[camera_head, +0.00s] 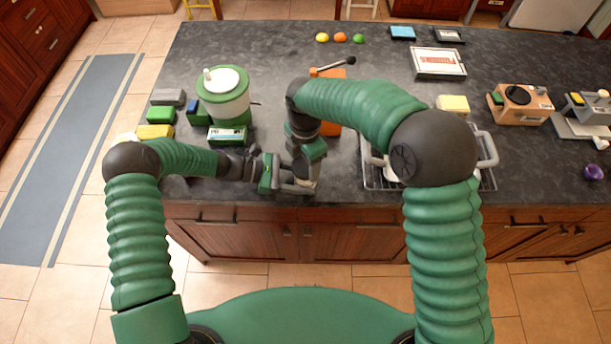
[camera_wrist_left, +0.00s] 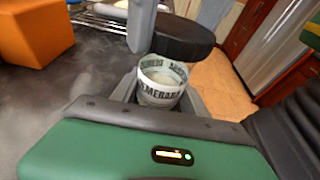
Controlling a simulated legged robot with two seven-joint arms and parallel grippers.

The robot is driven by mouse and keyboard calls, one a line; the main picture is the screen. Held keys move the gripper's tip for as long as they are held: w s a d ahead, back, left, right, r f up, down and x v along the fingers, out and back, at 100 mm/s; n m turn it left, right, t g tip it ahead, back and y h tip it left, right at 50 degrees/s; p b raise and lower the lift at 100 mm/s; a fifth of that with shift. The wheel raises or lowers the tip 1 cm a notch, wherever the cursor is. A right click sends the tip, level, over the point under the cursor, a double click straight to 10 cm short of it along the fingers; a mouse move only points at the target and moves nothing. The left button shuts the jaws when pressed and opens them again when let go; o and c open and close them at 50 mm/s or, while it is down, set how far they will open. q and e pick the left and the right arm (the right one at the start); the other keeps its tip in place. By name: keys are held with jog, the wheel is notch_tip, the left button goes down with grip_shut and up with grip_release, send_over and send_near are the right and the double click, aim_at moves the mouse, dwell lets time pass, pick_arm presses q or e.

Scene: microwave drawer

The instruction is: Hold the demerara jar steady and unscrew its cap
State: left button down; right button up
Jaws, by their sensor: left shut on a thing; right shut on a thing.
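The demerara jar (camera_wrist_left: 160,94), a small round jar with a white label and dark lettering, sits between the fingers of my left gripper (camera_head: 284,184) in the left wrist view. Its rim looks open there. The black round cap (camera_wrist_left: 185,40) is apart from the jar, above it and a little to the right in that view. A grey finger of my right gripper (camera_head: 304,173) touches the cap's left side; the right gripper is shut on the cap. Both grippers meet at the counter's front edge in the head view, where jar and cap are mostly hidden.
An orange block (camera_head: 331,128) stands behind my right wrist. A green and white canister (camera_head: 223,95) and several small boxes, one yellow (camera_head: 155,131), stand at the left. A wire rack (camera_head: 374,180) lies right of the grippers, partly under my right arm.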

jog(key=n, duration=1.2)
jog(key=shift+w+a+n, duration=0.1)
jog(key=shift+n, duration=0.2)
jog(key=shift+r, duration=0.25)
jog(key=o, duration=1.5)
